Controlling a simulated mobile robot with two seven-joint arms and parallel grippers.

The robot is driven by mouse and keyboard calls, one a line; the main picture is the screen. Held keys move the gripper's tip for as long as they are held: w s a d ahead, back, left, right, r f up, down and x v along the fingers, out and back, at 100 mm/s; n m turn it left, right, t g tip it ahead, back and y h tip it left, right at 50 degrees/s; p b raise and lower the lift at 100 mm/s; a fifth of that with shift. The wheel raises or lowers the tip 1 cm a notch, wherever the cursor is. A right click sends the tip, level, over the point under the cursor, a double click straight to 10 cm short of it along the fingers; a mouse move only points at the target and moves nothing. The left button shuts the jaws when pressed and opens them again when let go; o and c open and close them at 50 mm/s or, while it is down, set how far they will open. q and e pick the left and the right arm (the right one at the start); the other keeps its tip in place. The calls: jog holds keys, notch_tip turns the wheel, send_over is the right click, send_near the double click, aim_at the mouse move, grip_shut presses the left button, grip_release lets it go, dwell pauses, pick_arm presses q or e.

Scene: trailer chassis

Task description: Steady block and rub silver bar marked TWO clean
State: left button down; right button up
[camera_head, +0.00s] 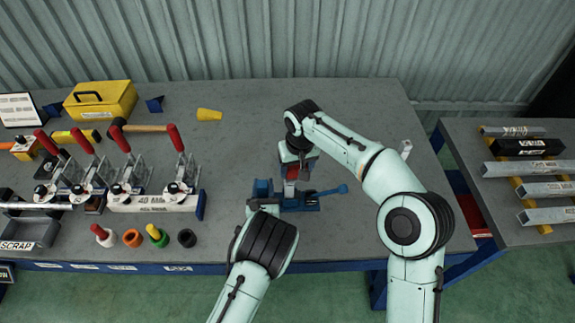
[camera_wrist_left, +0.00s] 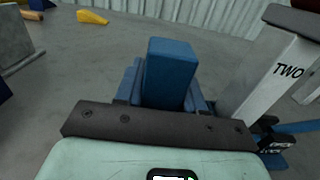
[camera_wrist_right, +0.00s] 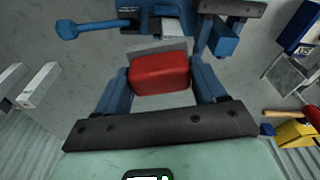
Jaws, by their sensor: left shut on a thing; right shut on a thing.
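The silver bar marked TWO (camera_wrist_left: 268,85) stands beside my left gripper in the left wrist view, with a dark grey piece across its top. My left gripper (camera_head: 262,190) is shut on a blue block (camera_wrist_left: 172,72), which fills the space between its blue fingers. My right gripper (camera_head: 293,165) is shut on a red block (camera_wrist_right: 160,74) with a grey edge. A blue vise (camera_head: 300,200) lies below both grippers. My arms and grippers hide most of the bar in the head view. I cannot tell whether the red block touches the bar.
A yellow box (camera_head: 101,100), a hammer (camera_head: 145,128) and a yellow wedge (camera_head: 209,114) lie behind. Several labelled bars (camera_head: 528,167) rest on the right table.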

jog(key=a+r, duration=0.4)
jog(key=r, duration=0.4)
dwell(0.7)
jog(key=shift+r, duration=0.1)
pick_arm(q)
jog(key=shift+c, duration=2.2)
grip_release()
jog(key=shift+s, duration=0.1)
